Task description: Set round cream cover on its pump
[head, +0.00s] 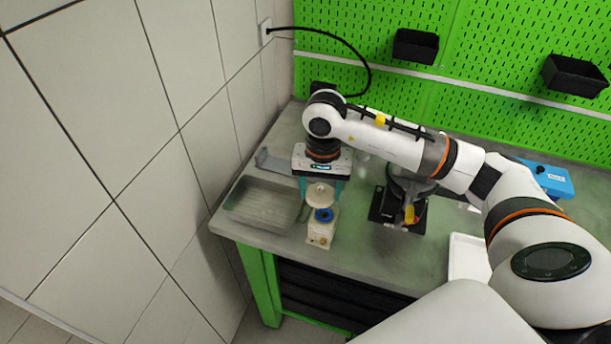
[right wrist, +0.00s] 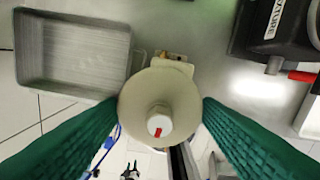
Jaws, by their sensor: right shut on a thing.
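The round cream cover (head: 319,197) is between the teal fingers of my right gripper (head: 321,190), which is shut on it. In the right wrist view the cover (right wrist: 145,100) shows as a disc with a central knob bearing a red mark, a green finger at each side. The cream pump (head: 320,233) with a blue ring on top stands near the table's front edge. In the head view the cover appears just above the blue ring, which is still visible. In the right wrist view the cover hides most of the pump; a cream edge (right wrist: 173,63) shows. My left gripper is not in view.
A grey metal tray (head: 240,211) lies left of the pump. A black fixture (head: 382,207) with a yellow handle stands to the right. A white tray (head: 466,258) and a blue box (head: 552,182) are further right. A tiled wall borders the left.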

